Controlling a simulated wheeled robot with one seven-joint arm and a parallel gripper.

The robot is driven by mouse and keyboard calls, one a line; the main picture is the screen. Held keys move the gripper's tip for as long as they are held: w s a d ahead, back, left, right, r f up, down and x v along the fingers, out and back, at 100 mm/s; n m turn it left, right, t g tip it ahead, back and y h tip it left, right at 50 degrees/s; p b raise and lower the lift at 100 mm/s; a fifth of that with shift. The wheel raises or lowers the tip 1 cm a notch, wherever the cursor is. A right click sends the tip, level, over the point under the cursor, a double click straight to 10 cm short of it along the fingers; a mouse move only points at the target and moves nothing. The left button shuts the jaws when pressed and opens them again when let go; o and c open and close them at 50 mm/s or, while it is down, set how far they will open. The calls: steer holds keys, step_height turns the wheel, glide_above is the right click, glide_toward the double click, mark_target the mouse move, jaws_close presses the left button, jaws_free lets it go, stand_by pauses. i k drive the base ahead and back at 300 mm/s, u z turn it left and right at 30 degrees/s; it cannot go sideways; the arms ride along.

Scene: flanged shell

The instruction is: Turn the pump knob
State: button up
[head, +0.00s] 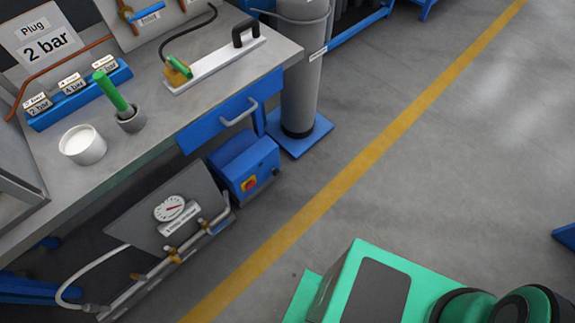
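A blue box (236,168), likely the pump, sits low beside the workbench, below the drawer. A small dark round fitting is on the same face, to the right. My gripper is not in view. Green and dark parts of my own body fill the bottom right, well apart from the blue box.
The grey workbench (160,120) has a blue drawer with a handle (238,113). A gauge panel (148,205) with pipes and brass valves stands left of the box. A grey cylinder (302,75) stands on a blue base. Open floor (420,150) with a yellow line lies right.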

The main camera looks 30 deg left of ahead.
mark_target(276, 171)
steer(key=i, duration=0.85)
steer(key=u, duration=1.2)
